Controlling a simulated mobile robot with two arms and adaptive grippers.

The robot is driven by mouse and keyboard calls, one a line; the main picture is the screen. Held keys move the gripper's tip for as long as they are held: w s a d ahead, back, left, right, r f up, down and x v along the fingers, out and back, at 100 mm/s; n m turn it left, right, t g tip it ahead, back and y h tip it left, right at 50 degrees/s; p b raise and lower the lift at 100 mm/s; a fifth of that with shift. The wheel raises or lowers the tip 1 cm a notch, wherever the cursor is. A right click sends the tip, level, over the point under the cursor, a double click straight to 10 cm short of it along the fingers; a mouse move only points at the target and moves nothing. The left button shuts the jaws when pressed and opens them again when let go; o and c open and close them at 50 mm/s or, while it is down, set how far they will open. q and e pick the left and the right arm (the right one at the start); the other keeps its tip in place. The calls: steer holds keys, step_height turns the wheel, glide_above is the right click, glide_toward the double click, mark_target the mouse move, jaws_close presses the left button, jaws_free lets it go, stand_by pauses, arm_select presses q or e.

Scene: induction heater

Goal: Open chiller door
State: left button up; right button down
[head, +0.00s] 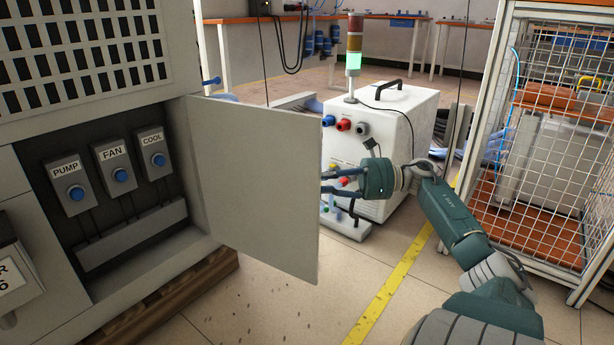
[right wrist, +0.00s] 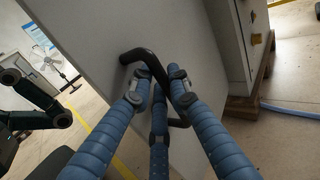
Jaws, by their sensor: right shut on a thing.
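The chiller door (head: 258,180) is a grey panel. It stands swung out from the cabinet (head: 60,180), showing the inside with PUMP (head: 70,185), FAN (head: 115,165) and COOL (head: 150,150) switch boxes. My right gripper (head: 330,182) is at the door's free edge, its fingertips partly hidden behind the panel. In the right wrist view, the blue fingers of this gripper (right wrist: 160,82) are shut on the door's black bent handle (right wrist: 148,62). The handle is on the door's outer face, hidden in the head view. My left gripper is in neither view.
A white machine (head: 395,130) with a lit signal tower (head: 354,55) stands behind the door's free edge. A wire-mesh cage (head: 545,150) stands at the right. A wooden pallet (head: 150,300) lies under the cabinet. The floor around the yellow line (head: 395,290) is clear.

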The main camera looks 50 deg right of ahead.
steer(key=shift+f, duration=0.1)
steer(key=c, duration=1.7)
jaws_free()
steer(key=shift+s, duration=0.1)
steer(key=shift+d, duration=0.1)
steer(key=v, duration=1.2)
